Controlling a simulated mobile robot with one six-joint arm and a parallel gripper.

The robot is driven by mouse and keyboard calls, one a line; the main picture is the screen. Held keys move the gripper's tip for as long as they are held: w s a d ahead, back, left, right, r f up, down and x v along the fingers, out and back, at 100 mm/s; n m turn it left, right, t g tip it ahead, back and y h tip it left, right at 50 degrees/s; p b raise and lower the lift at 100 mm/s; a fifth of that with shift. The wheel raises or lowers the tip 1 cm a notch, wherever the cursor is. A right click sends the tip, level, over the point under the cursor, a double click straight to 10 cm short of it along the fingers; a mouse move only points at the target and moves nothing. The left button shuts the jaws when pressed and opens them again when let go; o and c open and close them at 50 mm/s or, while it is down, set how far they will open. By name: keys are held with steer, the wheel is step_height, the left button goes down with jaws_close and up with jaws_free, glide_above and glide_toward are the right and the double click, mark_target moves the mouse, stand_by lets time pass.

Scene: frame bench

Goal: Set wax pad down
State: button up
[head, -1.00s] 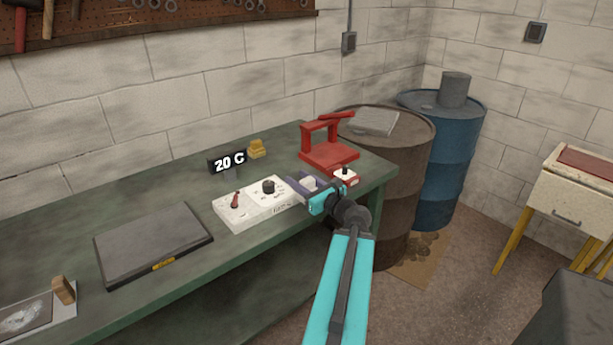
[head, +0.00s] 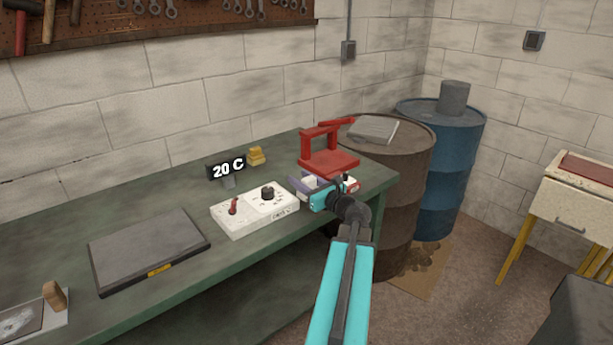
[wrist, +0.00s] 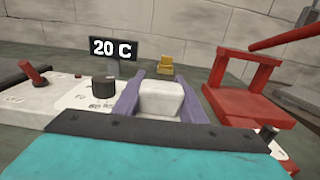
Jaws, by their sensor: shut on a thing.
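My gripper (head: 308,181) has two purple fingers. They are shut on a small white block, which I take to be the wax pad (wrist: 161,99). In the wrist view the pad sits between the fingers with its top and near face showing; its underside is hidden. In the head view it shows as a small pale patch (head: 309,180) between the fingers. My gripper is over the bench near its front edge, between the white control box and the red press. I cannot tell whether the pad touches the bench.
The white control box (head: 250,215) with a red lever and black knob is close on the left. The red press (head: 328,162) stands behind right. A 20 C display (head: 227,169), yellow blocks (head: 256,156) and a dark plate (head: 150,250) are on the green bench (head: 110,217).

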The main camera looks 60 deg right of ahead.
steer(key=shift+w+d+f+p, duration=0.25)
steer(key=shift+w+d, duration=0.4)
steer(key=shift+d, duration=0.7)
steer(key=shift+w+d+f+p, duration=0.1)
steer(key=shift+w+d+p, duration=0.4)
steer(key=shift+d, duration=0.85)
steer(key=shift+w+d+f+p, duration=0.15)
steer(key=shift+w+d, duration=0.6)
steer(key=shift+d, duration=0.6)
steer(key=shift+f+p, duration=0.5)
steer(key=shift+f, duration=1.2)
steer(key=shift+f, duration=0.2)
steer(key=o, duration=1.1)
steer(key=shift+r, duration=0.2)
